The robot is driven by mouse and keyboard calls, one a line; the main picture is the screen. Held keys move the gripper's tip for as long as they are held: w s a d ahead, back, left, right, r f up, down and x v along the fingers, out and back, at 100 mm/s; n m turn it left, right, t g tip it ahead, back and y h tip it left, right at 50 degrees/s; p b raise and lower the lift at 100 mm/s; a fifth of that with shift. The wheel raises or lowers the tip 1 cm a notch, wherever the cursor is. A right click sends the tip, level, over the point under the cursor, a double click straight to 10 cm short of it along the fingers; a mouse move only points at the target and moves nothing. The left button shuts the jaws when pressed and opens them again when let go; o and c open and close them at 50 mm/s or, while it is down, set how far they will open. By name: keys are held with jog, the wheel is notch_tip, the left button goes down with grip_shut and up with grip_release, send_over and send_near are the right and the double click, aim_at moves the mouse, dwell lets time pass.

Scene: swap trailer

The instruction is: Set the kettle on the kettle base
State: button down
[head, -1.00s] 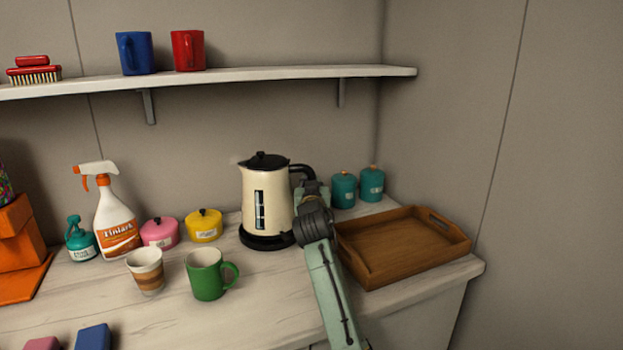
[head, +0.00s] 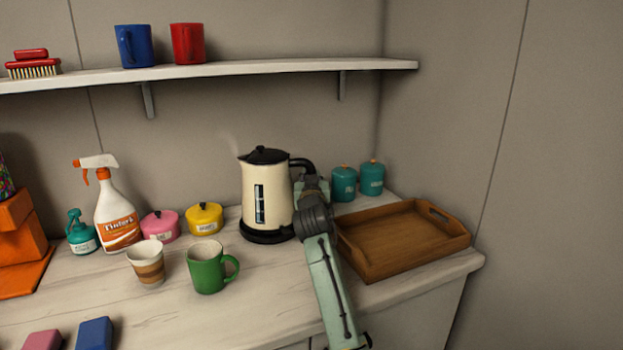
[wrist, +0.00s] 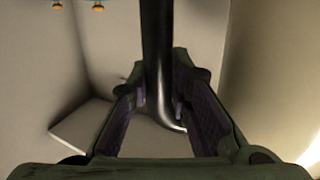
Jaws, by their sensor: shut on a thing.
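The cream kettle (head: 282,195) with a black lid stands upright over the black kettle base (head: 267,235) on the counter. It looks seated on the base, with no clear gap between them. A faint wisp shows by its spout. My gripper (head: 312,190) is at the kettle's right side, at the black handle. In the wrist view the dark handle (wrist: 158,70) runs between the two fingers of my gripper (wrist: 160,108), and the cream kettle body (wrist: 280,70) fills the right side. The fingertips' contact with the handle is partly hidden in the head view.
A wooden tray (head: 400,240) is close right of my arm. Two teal canisters (head: 343,184) stand behind it. A yellow pot (head: 204,219), a green mug (head: 207,268) and a striped cup (head: 146,264) are left of the kettle. A shelf (head: 250,71) runs above.

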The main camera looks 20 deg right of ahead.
jog(key=shift+s+f+b, duration=0.1)
jog(key=shift+f+b, duration=0.15)
jog(key=shift+b, duration=0.2)
dwell(1.1)
jog(key=c, duration=1.8)
grip_release()
jog(key=shift+o, duration=0.2)
jog(key=shift+f, duration=0.1)
jog(key=shift+f, duration=0.55)
jog(key=v, duration=1.1)
jog(key=shift+r, duration=0.3)
jog(key=shift+a, duration=0.1)
